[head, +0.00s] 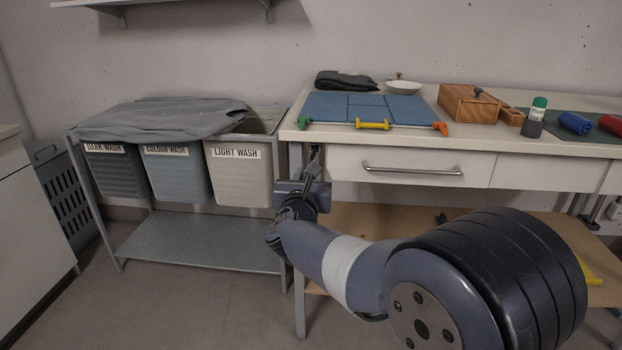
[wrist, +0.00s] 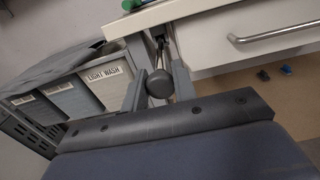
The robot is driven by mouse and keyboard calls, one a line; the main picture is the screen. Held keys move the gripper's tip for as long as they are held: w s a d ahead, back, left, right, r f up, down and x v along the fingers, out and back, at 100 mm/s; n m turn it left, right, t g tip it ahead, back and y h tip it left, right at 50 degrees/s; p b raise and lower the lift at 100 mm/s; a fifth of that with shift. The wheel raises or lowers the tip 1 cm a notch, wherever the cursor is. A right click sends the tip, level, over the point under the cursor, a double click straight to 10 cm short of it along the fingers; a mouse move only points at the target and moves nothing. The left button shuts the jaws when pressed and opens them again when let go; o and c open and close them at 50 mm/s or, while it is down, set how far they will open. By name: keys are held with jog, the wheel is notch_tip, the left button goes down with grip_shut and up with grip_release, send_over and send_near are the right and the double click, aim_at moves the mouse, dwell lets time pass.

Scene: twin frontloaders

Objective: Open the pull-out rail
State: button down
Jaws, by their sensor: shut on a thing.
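The pull-out rail (wrist: 161,48) is a slim bar that shows in a narrow slot under the worktop, left of the drawer. Its dark round knob (wrist: 160,84) faces me in the wrist view. My gripper (wrist: 157,76) has one finger on each side of the knob and is shut on it. In the head view my gripper (head: 314,168) is just below the worktop's left front corner. The knob is hard to make out there, among the fingers.
A white drawer (head: 412,171) with a metal handle is right of the rail. Laundry bins (head: 237,178) labelled for light, colour and dark wash stand in a grey frame at left. The worktop (head: 335,138) holds a blue board (head: 365,107) and a wooden box (head: 462,104).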

jog(key=s+b, duration=0.3)
jog(key=s, duration=1.2)
jog(key=shift+s+a+b, duration=0.2)
jog(key=shift+a+b, duration=0.05)
jog(key=shift+b, duration=0.15)
jog(key=c, duration=1.5)
grip_release()
jog(key=s+p, duration=0.2)
jog(key=s, duration=0.8)
jog(key=shift+s+a, duration=0.15)
jog(key=shift+s, duration=0.25)
jog(key=shift+w, duration=0.1)
jog(key=w+b, duration=0.2)
jog(key=w, duration=0.9)
jog(key=shift+s, duration=0.1)
